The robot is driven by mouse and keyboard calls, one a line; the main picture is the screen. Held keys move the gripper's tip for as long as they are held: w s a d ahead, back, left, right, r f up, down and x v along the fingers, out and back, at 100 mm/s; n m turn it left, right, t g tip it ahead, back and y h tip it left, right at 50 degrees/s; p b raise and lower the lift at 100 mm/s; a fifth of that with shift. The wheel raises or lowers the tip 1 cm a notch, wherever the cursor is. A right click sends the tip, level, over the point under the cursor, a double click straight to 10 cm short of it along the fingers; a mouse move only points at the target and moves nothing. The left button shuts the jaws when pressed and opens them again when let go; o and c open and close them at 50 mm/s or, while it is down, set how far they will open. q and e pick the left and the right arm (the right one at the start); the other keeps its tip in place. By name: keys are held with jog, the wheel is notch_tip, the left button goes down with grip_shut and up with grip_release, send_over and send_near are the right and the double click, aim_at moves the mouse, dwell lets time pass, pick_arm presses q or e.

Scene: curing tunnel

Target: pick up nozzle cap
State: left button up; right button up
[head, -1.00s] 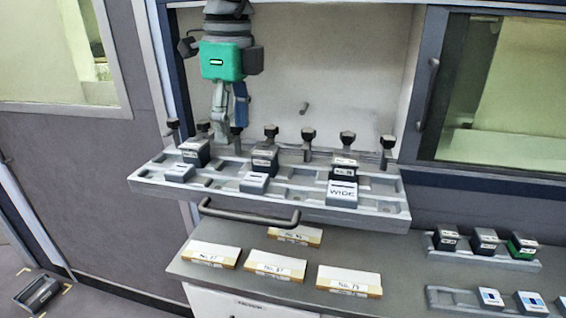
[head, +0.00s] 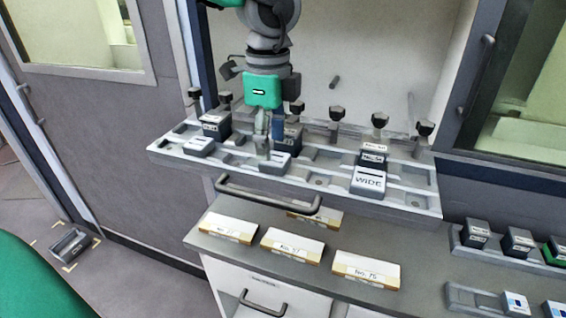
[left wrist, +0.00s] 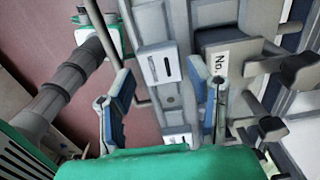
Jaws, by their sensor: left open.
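The grey tray (head: 408,196) holds three low grey pieces along its front; I take them to be nozzle caps. The left cap (head: 198,147) and the WIDE-marked right cap (head: 368,182) stand clear of my gripper. My left gripper (head: 268,150) is open and low over the tray, by the middle cap (head: 275,163). In the left wrist view, a grey cap with a white slotted label (left wrist: 160,66) shows between and beyond the parted fingers (left wrist: 165,115). Nothing is visibly held. My right gripper is not in view.
Black blocks (head: 216,124) and upright black knobs (head: 337,114) stand behind the caps. A dark handle (head: 268,197) runs along the tray's front. Boxes (head: 292,245) lie on the counter below. More blocks (head: 476,232) sit in a rack at right.

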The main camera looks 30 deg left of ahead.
aim_at(272, 158)
pick_arm(q)
jog(key=f, duration=0.1)
jog(key=a+f, duration=0.2)
jog(key=f, duration=0.1)
jog(key=shift+s, duration=0.15)
jog(key=shift+d, duration=0.5)
jog(key=shift+d+r, duration=0.1)
jog(key=shift+d, duration=0.25)
jog(key=c, duration=0.7)
jog(key=shift+d, duration=0.2)
jog(key=shift+c, duration=0.8)
jog(key=shift+a, duration=0.15)
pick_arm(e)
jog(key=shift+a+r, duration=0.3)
